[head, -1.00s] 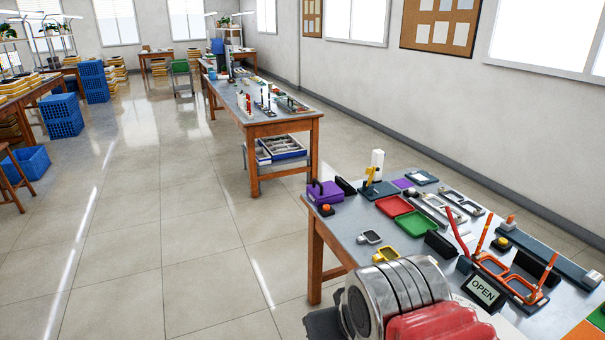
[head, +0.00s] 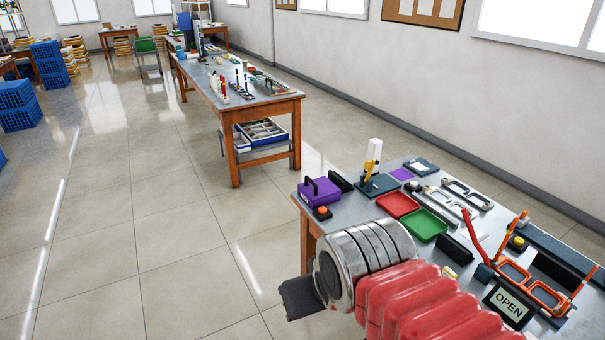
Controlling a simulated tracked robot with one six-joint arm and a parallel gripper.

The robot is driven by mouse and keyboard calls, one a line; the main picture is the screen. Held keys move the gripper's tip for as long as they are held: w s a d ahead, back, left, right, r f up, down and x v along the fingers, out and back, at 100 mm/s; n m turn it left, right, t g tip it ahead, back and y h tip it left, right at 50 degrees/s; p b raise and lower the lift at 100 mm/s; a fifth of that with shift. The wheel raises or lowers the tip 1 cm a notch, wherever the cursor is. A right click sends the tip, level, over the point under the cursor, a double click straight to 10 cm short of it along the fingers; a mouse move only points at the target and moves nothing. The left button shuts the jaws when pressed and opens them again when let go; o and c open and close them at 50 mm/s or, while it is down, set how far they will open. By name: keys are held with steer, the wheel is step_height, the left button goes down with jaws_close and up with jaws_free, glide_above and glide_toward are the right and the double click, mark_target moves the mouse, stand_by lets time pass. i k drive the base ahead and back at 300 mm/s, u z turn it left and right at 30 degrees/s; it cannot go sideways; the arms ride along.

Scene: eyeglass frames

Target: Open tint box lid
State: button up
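A purple box (head: 319,192) with a black handle on top stands at the near left corner of the table; it looks like the tint box, and its lid appears shut. A small orange-topped button (head: 322,211) is just in front of it. My arm, with metal rings and a red ribbed sleeve, reaches in from the bottom right. The dark end of my gripper (head: 301,298) is beyond the table's left edge, below the box in the picture and apart from it. Its fingers cannot be made out.
On the table are a red tray (head: 397,204), a green tray (head: 427,224), a yellow clamp on a dark base (head: 375,185), orange eyeglass frames (head: 528,288) and an OPEN sign (head: 509,304). Another workbench (head: 237,103) stands behind.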

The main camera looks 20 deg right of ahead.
mark_target(320, 188)
steer(key=i, duration=1.5)
steer(key=u, duration=0.2)
